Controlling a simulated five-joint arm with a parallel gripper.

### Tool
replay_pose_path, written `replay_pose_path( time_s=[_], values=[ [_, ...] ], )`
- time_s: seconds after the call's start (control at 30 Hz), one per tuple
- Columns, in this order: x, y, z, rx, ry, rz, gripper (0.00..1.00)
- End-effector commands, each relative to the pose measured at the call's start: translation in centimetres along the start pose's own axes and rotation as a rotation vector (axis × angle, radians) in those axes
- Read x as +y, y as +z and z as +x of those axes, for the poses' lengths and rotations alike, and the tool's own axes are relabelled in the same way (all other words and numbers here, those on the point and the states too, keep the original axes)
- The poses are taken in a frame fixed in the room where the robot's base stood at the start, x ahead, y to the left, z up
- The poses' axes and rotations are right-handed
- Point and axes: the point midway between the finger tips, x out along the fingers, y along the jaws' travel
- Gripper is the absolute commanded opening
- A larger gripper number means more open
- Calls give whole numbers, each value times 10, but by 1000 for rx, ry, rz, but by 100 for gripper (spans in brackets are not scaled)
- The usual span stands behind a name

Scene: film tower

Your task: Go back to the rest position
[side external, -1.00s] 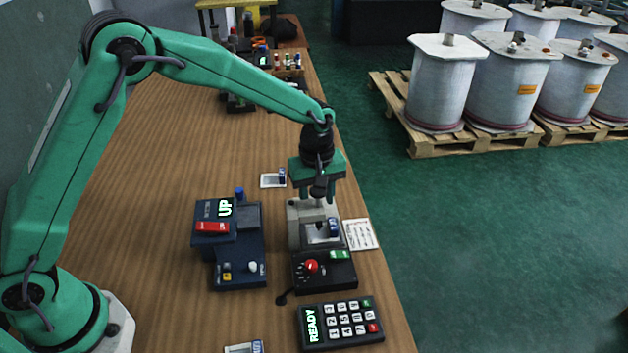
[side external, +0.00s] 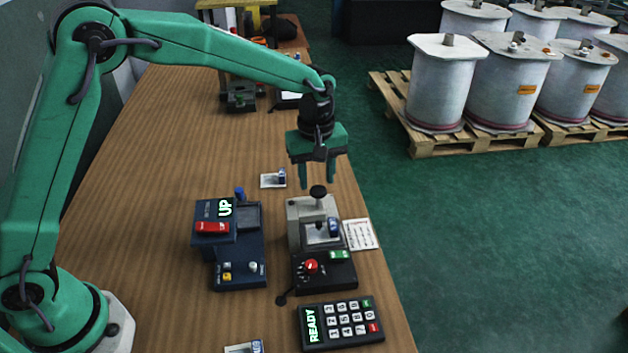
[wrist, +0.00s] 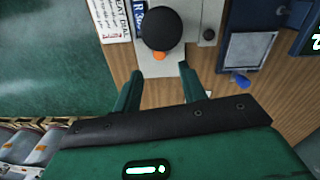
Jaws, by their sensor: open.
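My gripper (side external: 317,183) hangs above the grey machine with the black ball knob (side external: 318,192). Its two fingers are apart, with nothing held between them. In the wrist view, the black knob (wrist: 162,28) lies just beyond the open fingertips (wrist: 160,69), clear of both. The grey machine (side external: 299,213) has a small slide-like piece with a blue end (side external: 333,227) on it.
A dark blue device reading UP (side external: 240,272) stands left of the grey machine. A control box with a red knob (side external: 311,266) and a keypad reading READY (side external: 341,323) sit in front. A printed card (side external: 360,234) lies right. The table (side external: 150,190) is clear at left.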

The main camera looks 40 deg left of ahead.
Motion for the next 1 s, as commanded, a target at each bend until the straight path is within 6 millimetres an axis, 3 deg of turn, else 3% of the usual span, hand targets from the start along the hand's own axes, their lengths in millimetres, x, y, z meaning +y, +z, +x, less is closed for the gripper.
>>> replay_pose_path(
  time_s=[0.17, 0.37, 0.7, 1.0],
  values=[
    [-8, -3, -13, 7, 17, 27, 41],
    [-31, -7, -44, 26, 55, 105, 41],
    [-92, -10, -101, 87, 128, 291, 41],
    [-151, -4, -134, 161, 180, 457, 41]
  ],
)
